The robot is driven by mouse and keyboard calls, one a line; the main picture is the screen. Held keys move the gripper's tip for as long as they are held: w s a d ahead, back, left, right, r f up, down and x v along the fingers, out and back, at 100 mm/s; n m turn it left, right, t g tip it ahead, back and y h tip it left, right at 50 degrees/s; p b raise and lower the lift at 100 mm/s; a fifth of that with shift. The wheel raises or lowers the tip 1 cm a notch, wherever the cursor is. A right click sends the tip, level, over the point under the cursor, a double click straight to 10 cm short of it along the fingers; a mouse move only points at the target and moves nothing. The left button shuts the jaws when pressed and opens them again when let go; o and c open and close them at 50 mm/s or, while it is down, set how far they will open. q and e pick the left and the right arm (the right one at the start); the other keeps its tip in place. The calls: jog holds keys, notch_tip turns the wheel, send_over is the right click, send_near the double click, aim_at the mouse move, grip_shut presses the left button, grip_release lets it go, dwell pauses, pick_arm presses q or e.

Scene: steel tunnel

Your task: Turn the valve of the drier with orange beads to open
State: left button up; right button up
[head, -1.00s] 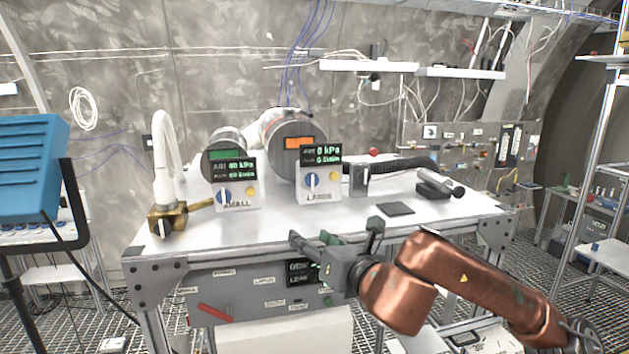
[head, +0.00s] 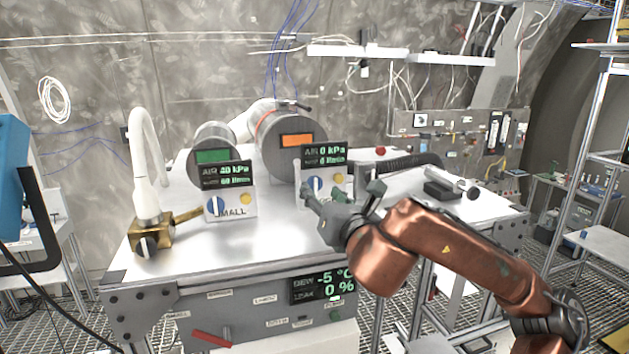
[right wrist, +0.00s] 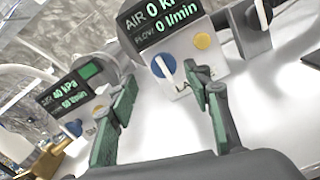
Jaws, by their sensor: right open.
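The large drier (head: 285,152) is a grey cylinder with an orange window on its end. In front of it stands a white panel box (head: 338,173) whose display reads AIR 0 kPa and 0 l/min. The box carries a blue round knob with a white handle (head: 314,185) and a yellow button. The knob also shows in the right wrist view (right wrist: 161,69), beyond and roughly between my fingers. My right gripper (head: 341,192) is open and empty, in front of the box and partly covering its lower part. It appears apart from the knob. My left gripper is out of view.
The small drier (head: 214,150) with a green window and its own panel box (head: 230,205) stand to the left. A brass valve with a white hose (head: 150,230) is at the table's left. A black hose and a clamp (head: 452,186) lie right.

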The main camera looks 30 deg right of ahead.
aim_at(316, 183)
jog(key=p+x, duration=0.1)
jog(key=x, duration=0.2)
jog(key=shift+w+d+r+p, duration=0.1)
jog(key=shift+w+d+p, duration=0.15)
jog(key=shift+d+p, duration=0.15)
jog(key=shift+w+d, duration=0.1)
jog(key=shift+w, duration=0.4)
jog(key=c, duration=1.1)
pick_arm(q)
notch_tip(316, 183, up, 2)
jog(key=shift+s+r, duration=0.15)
